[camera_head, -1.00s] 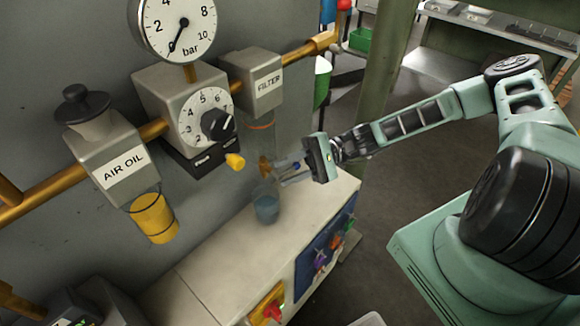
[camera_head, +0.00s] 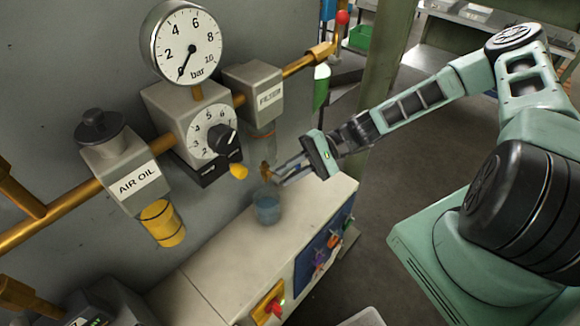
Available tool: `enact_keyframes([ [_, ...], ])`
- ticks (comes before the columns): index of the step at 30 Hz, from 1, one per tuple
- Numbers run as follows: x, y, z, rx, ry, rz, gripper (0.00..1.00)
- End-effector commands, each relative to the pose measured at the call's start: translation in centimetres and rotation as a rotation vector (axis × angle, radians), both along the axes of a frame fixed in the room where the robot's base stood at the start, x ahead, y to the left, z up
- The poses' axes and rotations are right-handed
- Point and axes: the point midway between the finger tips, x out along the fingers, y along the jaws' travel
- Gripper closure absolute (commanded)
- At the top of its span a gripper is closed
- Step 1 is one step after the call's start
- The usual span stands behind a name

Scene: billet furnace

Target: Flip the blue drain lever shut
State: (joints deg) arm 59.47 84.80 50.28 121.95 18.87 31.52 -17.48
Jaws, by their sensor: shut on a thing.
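The filter (camera_head: 255,92) hangs on the brass pipe, with a clear bowl (camera_head: 262,138) below it. A brass drain fitting (camera_head: 265,171) sits under the bowl. My gripper (camera_head: 281,176) reaches in from the right with its fingertips close together at this fitting. The blue drain lever cannot be made out now; the fingers cover the place beside the fitting. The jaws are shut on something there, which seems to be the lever. Whether the lever is turned cannot be told.
A blue-grey cup (camera_head: 267,207) stands on the cabinet top (camera_head: 215,262) just below my fingertips. The regulator (camera_head: 195,120) with its black knob and yellow part is to the left. A green post (camera_head: 380,85) stands behind my arm.

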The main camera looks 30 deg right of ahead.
Motion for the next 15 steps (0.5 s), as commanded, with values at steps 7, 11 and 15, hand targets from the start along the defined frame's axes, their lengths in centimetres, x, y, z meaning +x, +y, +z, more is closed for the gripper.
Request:
enact_keyframes([
  [7, 0.09, -0.02, 0.12, 0.003, -0.003, -0.001, 0.79],
  [11, 0.08, -0.02, 0.1, 0.003, -0.003, -0.001, 0.7],
  [15, 0.07, -0.02, 0.07, 0.002, -0.002, -0.001, 0.7],
])
